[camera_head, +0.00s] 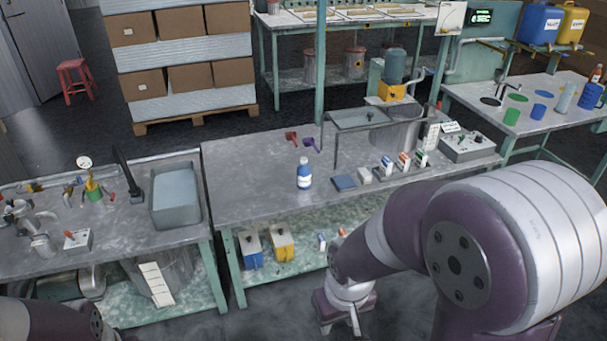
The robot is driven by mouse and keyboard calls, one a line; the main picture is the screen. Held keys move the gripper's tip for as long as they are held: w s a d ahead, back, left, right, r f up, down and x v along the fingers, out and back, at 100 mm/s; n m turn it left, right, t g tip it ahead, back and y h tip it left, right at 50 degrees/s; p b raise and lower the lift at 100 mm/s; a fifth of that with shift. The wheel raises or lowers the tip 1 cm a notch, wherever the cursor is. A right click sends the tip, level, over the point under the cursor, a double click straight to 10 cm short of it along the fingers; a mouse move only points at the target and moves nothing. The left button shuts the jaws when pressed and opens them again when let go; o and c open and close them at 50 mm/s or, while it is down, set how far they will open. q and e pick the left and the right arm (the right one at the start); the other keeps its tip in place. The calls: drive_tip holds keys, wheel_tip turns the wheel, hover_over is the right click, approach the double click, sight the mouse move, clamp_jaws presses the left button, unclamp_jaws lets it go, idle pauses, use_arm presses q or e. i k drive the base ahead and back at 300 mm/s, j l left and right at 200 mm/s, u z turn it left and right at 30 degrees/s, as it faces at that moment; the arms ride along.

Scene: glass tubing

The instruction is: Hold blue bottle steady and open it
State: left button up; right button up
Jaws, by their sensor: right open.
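The blue bottle (304,176) stands upright on the middle metal workbench (245,178), with a white cap on top and a pale label. Nothing touches it. My right gripper (346,322) hangs low in front of the bench's front edge, nearer to me than the bottle and well apart from it. It is open, and no object shows in it. Part of my left arm shows at the lower left corner, but its gripper is out of the picture.
A red scoop (291,137) and a purple scoop (310,144) lie behind the bottle. A blue block (344,183), small boxes and a metal frame stand to its right. A grey tub (175,195) is on the left bench. The bench left of the bottle is clear.

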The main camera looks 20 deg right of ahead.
sight(304, 172)
drive_tip(key=i+l, duration=0.25)
drive_tip(key=i+l+u, duration=0.15)
drive_tip(key=l, duration=0.25)
drive_tip(key=i+l, duration=0.35)
drive_tip(key=i+l+u, duration=0.15)
drive_tip(key=l, duration=0.25)
drive_tip(key=i+l, duration=0.3)
drive_tip(key=i+l+u, duration=0.15)
drive_tip(key=l, duration=0.3)
drive_tip(key=i+l, duration=0.3)
drive_tip(key=i+l+u, duration=0.15)
drive_tip(key=l, duration=0.35)
